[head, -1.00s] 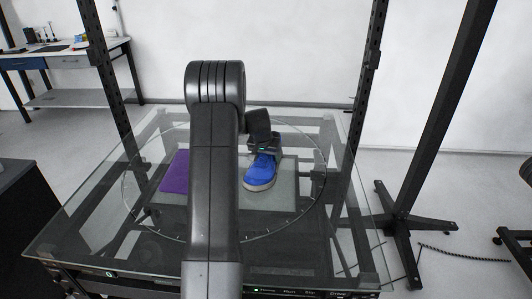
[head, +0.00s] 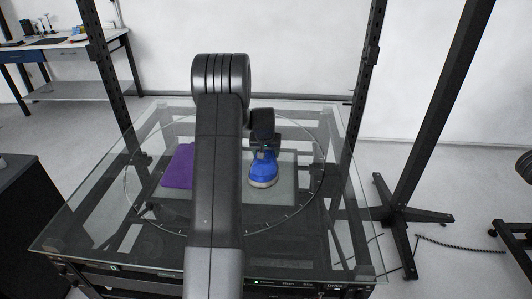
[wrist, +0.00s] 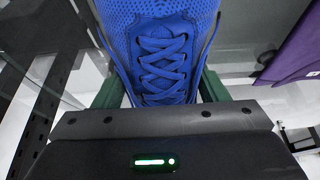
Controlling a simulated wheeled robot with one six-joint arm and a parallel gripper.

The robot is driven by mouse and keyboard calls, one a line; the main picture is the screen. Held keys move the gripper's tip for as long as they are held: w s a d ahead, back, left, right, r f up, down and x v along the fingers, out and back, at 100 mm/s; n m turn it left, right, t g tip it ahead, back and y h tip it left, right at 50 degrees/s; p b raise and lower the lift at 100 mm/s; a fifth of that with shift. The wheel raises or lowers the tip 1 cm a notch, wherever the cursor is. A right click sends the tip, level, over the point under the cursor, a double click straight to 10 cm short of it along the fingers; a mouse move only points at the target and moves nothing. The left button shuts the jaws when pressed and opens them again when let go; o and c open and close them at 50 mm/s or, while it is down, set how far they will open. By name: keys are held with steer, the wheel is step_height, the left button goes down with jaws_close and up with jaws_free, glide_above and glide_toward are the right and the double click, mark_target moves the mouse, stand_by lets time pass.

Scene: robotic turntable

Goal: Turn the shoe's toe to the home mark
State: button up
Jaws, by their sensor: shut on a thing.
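The blue shoe (head: 263,168) with a pale sole rests on the grey plate (head: 288,201) of the glass turntable. Its toe points down the head view, towards the front edge. My gripper (head: 264,148) is at the shoe's lace and heel end, behind the toe. In the wrist view the shoe (wrist: 160,40) lies between two green fingers, with its laces showing. The gripper is shut on it. I cannot make out the home mark; small ticks show along the turntable's ring. My arm hides part of the turntable.
A purple flat item (head: 178,166) lies left of the shoe, partly behind my arm. Dark uprights stand around the glass table (head: 80,228). A control panel (head: 290,284) with a green light runs along its front. A black stand (head: 405,212) stands to the right.

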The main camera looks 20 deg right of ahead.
steer(key=shift+r, duration=0.1)
steer(key=o, duration=1.4)
steer(key=shift+c, duration=0.2)
steer(key=b+v, duration=0.2)
steer(key=v, duration=1.1)
steer(key=shift+r, duration=0.35)
steer(key=shift+s, duration=0.15)
steer(key=p+x, duration=0.2)
steer(key=x, duration=1.1)
steer(key=shift+f, duration=0.35)
steer(key=shift+w+r+p, duration=0.1)
steer(key=shift+w+p, duration=0.1)
steer(key=shift+p, duration=0.1)
